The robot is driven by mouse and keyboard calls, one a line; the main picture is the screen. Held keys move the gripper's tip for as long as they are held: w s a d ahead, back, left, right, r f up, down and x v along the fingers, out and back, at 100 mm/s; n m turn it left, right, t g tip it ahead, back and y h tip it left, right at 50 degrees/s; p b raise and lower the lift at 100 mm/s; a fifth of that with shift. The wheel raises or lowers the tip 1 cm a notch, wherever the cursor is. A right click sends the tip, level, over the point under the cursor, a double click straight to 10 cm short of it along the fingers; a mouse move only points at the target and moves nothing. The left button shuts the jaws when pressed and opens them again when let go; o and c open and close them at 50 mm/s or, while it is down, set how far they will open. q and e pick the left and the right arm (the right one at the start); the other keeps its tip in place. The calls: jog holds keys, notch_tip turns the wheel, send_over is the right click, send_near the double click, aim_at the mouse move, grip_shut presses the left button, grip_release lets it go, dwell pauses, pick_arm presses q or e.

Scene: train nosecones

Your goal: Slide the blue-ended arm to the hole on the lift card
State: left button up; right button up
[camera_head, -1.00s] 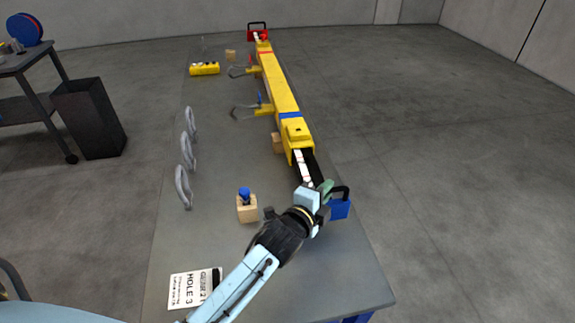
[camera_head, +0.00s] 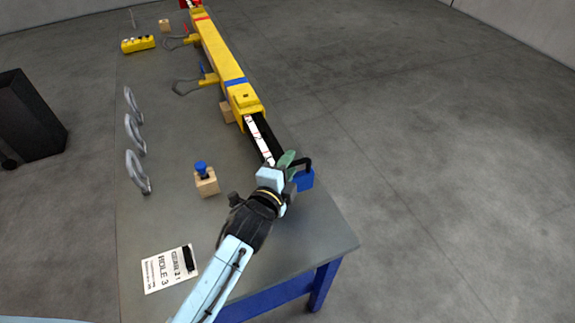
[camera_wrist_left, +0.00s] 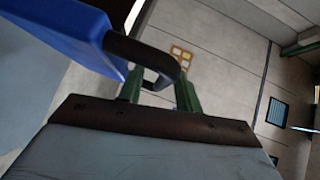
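The blue-ended arm (camera_head: 262,140) is a dark bar with a white marked strip, sticking out of the near end of the long yellow beam (camera_head: 220,55). Its blue end block (camera_head: 304,180) has a black handle and also shows in the left wrist view (camera_wrist_left: 75,30). My left gripper (camera_head: 288,170) is at this handle. In the left wrist view its green fingers (camera_wrist_left: 158,92) stand apart with the black handle (camera_wrist_left: 160,62) by and partly between them; a firm hold is not visible. The lift card (camera_head: 170,269) reads "HOLE 3" and lies at the table's near left. My right gripper is out of view.
A wooden block with a blue-topped pin (camera_head: 206,180) stands on the grey table (camera_head: 300,230) left of the gripper. Several grey shackles (camera_head: 135,134) stand along the left edge. A yellow control box (camera_head: 138,44) is farther back. Floor right of the table is clear.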

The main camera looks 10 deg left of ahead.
pick_arm(q)
jog(key=v, duration=1.3)
jog(key=shift+s, duration=0.2)
